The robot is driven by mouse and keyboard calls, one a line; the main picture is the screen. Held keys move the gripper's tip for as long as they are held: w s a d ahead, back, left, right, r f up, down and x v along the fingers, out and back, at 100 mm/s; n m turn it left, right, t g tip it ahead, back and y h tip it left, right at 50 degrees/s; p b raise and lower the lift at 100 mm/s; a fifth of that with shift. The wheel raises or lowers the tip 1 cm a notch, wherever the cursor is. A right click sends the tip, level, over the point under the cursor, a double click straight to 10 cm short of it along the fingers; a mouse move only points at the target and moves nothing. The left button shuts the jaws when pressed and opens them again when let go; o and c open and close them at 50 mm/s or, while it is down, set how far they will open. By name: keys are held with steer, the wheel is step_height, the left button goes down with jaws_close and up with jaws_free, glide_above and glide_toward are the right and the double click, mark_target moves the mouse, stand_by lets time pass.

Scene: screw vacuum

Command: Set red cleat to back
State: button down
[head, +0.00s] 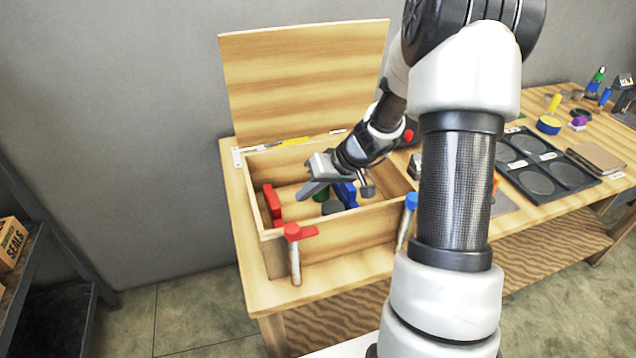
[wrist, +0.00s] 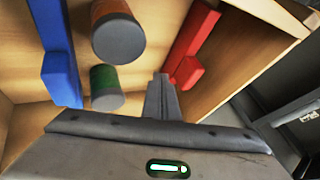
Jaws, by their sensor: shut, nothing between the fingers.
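A red bar with a block on it (head: 271,202) is on the left inner wall of the open wooden box (head: 345,240). It also shows in the wrist view (wrist: 192,45), its lower block just right of my fingertips. A second red piece, a lever (head: 298,232) on a metal post, is at the box's front left corner outside. I cannot tell by looks alone which is the cleat. My gripper (head: 308,190) is shut and empty inside the box, its fingers (wrist: 162,85) close to the red bar; contact is unclear.
A blue bar (wrist: 60,75), an orange-banded cylinder (wrist: 117,32) and a green cylinder (wrist: 105,85) are in the box. A blue lever (head: 411,201) stands at the front right. The lid (head: 305,80) is raised. A black tray (head: 540,165) lies right.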

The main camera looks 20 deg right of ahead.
mark_target(271, 203)
steer(key=a, duration=0.4)
steer(key=shift+r, duration=0.1)
steer(key=shift+a, duration=0.25)
steer(key=shift+a+f+b, duration=0.25)
steer(key=shift+a+b, duration=0.8)
steer(key=shift+a, duration=0.15)
steer(key=shift+s+a+r, duration=0.1)
steer(key=shift+a+r, duration=0.15)
steer(key=shift+a, duration=0.25)
